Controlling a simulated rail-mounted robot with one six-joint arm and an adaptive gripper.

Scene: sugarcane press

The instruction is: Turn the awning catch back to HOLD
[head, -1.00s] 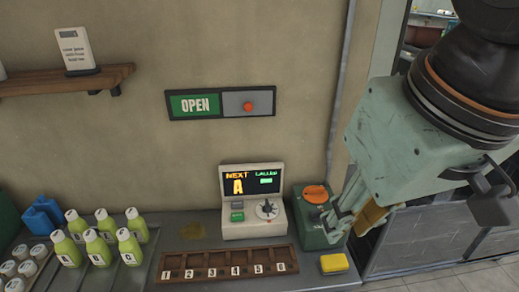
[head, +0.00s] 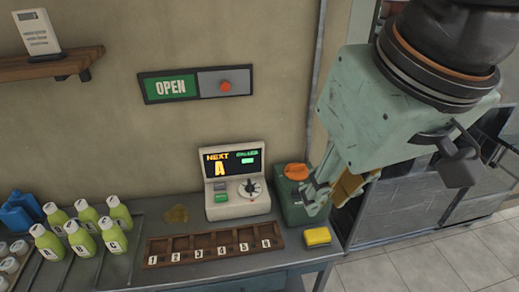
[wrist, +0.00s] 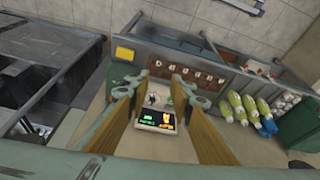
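No part marked HOLD can be read in these views. A dark green box with an orange knob (head: 296,172) on top stands at the right end of the counter, and it may be the catch; I cannot tell. My gripper (head: 316,194) appears at the right side of this box in the head view and covers part of it. In the wrist view my gripper (wrist: 158,88) has its two fingers spread wide with nothing between the tips. There the green box (wrist: 118,82) is partly hidden by the left finger. Whether the gripper touches the box is unclear.
A cream call machine (head: 237,187) with a lit screen and dial stands beside the box. A yellow block (head: 317,237) and a numbered wooden rack (head: 214,243) lie in front. Several green bottles (head: 80,238) stand at left. An OPEN sign (head: 197,85) hangs on the wall.

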